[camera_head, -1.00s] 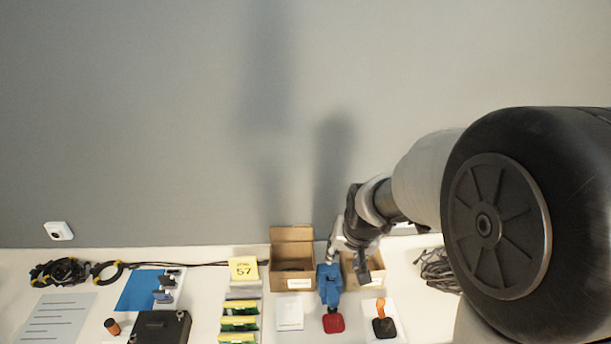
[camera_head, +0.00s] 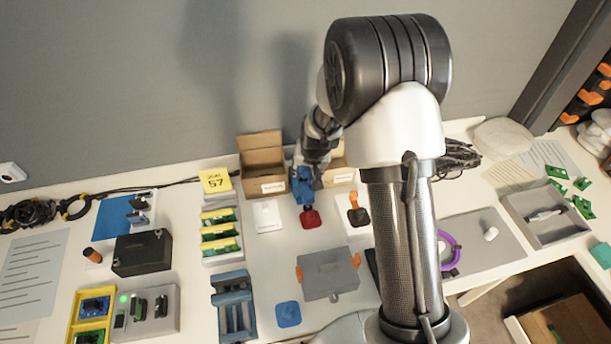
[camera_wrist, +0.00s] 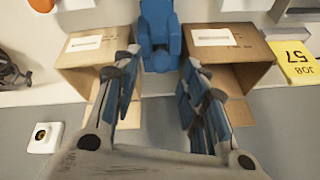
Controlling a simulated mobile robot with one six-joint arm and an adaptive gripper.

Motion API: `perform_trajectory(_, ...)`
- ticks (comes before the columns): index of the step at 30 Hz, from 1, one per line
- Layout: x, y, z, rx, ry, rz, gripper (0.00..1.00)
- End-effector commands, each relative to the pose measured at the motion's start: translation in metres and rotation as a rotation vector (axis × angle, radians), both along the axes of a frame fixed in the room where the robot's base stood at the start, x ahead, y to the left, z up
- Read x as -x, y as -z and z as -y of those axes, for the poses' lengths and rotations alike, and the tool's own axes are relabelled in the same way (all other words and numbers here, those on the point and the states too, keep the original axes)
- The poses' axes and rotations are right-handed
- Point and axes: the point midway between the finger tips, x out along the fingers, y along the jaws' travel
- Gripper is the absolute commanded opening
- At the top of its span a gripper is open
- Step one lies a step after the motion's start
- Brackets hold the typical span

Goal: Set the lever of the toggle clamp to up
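I cannot tell surely which thing is the toggle clamp. A blue upright device (camera_head: 302,186) stands at the front of the two cartons, with a red piece (camera_head: 310,218) at its near end. To its right, an orange lever-like part (camera_head: 354,200) rises from a black piece (camera_head: 358,216) on a white plate. In the wrist view the blue device (camera_wrist: 160,35) shows between and beyond my fingers; its red piece is out of frame. My gripper (camera_wrist: 160,85) is open and empty, fingers spread. In the head view my gripper (camera_head: 316,158) is partly hidden beside the device.
Open cartons stand left (camera_head: 262,160) and right (camera_head: 338,176) of the device, close to my fingers. The wall lies behind. A yellow JOB 57 card (camera_head: 215,181) stands left. A white box (camera_head: 267,216) and grey lid box (camera_head: 328,274) lie nearer me.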

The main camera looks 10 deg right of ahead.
Motion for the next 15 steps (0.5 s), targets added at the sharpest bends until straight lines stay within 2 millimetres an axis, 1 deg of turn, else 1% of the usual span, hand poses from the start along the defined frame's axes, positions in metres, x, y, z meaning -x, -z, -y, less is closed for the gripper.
perform_trajectory(1, -0.004, 0.012, 0.000, -0.001, 0.000, -0.002, 0.40)
perform_trajectory(6, -0.013, 0.031, -0.001, 0.000, -0.001, 0.000, 0.40)
perform_trajectory(9, -0.016, 0.037, -0.001, 0.001, -0.001, 0.001, 0.40)
perform_trajectory(15, -0.018, 0.039, -0.001, 0.001, -0.002, 0.001, 0.40)
